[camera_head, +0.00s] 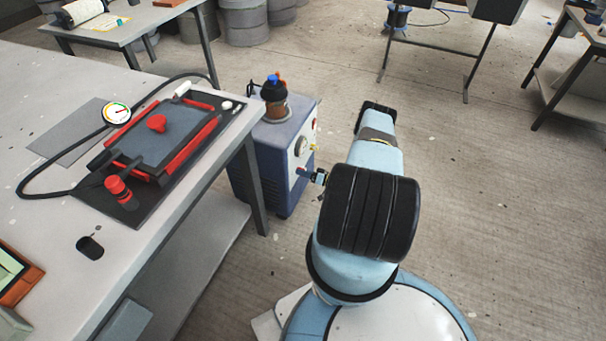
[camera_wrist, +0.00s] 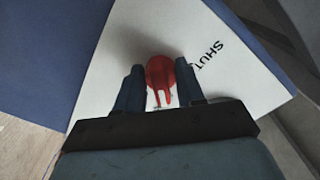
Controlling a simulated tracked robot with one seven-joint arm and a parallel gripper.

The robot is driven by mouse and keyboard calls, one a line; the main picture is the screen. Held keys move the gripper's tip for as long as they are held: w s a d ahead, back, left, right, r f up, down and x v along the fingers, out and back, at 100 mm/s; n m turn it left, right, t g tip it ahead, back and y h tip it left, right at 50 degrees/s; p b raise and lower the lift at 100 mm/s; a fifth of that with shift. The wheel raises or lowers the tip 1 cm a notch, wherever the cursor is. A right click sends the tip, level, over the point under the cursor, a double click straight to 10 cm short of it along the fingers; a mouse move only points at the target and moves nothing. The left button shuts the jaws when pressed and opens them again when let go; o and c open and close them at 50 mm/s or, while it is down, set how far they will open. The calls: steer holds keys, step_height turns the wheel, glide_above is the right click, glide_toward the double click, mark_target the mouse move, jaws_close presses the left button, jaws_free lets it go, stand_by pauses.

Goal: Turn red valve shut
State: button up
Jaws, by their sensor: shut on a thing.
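The red valve (camera_wrist: 159,74) is in the wrist view, in front of a white plate (camera_wrist: 120,55) with the word SHUT printed to the valve's right. My gripper (camera_wrist: 161,84) has one dark finger on each side of the valve and is shut on it. The valve's rounded red end is at the top, and narrow red parts reach down between the fingers. No pointer or mark on the valve can be made out against the word.
A blue cabinet (camera_head: 270,165) with a pump-like jar (camera_head: 275,103) on top stands beside the workbench (camera_head: 60,85). The bench bears a black board with a red-edged mould (camera_head: 165,135) and a round gauge (camera_head: 117,113). The floor (camera_head: 480,200) to the right is clear.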

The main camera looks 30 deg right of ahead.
steer(key=n, duration=0.4)
steer(key=shift+n, duration=0.4)
steer(key=n, duration=0.4)
steer(key=shift+d+n, duration=0.1)
steer(key=shift+n, duration=0.2)
steer(key=n, duration=0.5)
steer(key=shift+f, duration=0.1)
steer(key=shift+n, duration=1.7)
steer(key=o, duration=1)
